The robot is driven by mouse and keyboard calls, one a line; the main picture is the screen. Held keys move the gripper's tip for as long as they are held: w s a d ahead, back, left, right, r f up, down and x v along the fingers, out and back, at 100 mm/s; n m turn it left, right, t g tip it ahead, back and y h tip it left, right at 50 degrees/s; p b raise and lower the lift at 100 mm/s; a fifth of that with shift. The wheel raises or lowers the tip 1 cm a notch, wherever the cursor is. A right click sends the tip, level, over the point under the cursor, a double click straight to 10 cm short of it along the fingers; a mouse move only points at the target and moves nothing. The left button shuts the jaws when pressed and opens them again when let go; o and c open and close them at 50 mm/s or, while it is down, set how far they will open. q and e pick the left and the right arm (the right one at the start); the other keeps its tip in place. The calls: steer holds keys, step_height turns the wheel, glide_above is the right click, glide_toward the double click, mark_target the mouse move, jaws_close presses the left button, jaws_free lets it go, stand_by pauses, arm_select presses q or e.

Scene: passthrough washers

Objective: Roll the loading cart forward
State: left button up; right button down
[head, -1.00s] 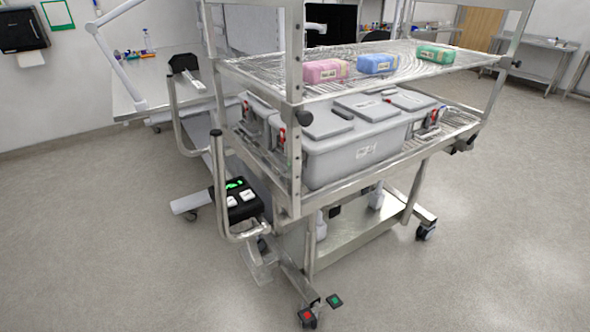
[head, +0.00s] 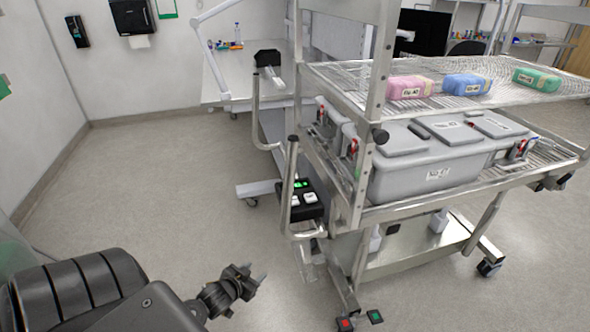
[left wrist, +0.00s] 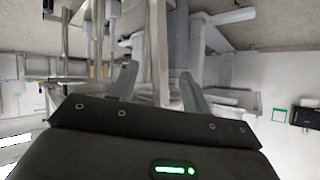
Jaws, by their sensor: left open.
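The loading cart (head: 345,205) is a metal frame on casters at the right of the head view. Two upright bar handles stick out on its left side, the near one (head: 291,170) beside a black control box (head: 302,200) with a green display. My left gripper (head: 262,279) is low at the left, open and empty, apart from the cart. In the left wrist view its two fingers (left wrist: 160,85) are spread, with metal posts behind them. My right gripper is not in view.
The cart bears a grey lidded bin (head: 425,170), with pink (head: 410,87), blue (head: 467,84) and green (head: 536,79) packs on the wire shelf above. Red (head: 345,323) and green (head: 375,316) pedals sit at its foot. A side table (head: 245,78) stands behind. The floor at left is clear.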

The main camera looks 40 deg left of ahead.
arm_select(q)
steer(key=w+d+r+t, duration=0.1)
steer(key=w+r+t, duration=0.1)
steer(key=r, duration=0.8)
steer(key=w+d+r+t, duration=0.1)
steer(key=r+t, duration=0.1)
steer(key=r, duration=0.7)
steer(key=m+t+h+p, duration=0.1)
steer(key=t+h+p, duration=0.1)
steer(key=t+h, duration=0.1)
glide_toward(285, 182)
steer(key=w, duration=0.6)
steer(key=w+p, duration=0.1)
steer(key=w, duration=0.2)
steer(key=w+p, duration=0.1)
steer(key=w, duration=0.1)
steer(key=shift+w+d+r, duration=0.25)
steer(key=shift+w, duration=0.15)
steer(key=shift+w+f, duration=0.1)
steer(key=shift+w, duration=0.7)
steer(key=shift+c, duration=0.2)
steer(key=c, duration=0.7)
jaws_close()
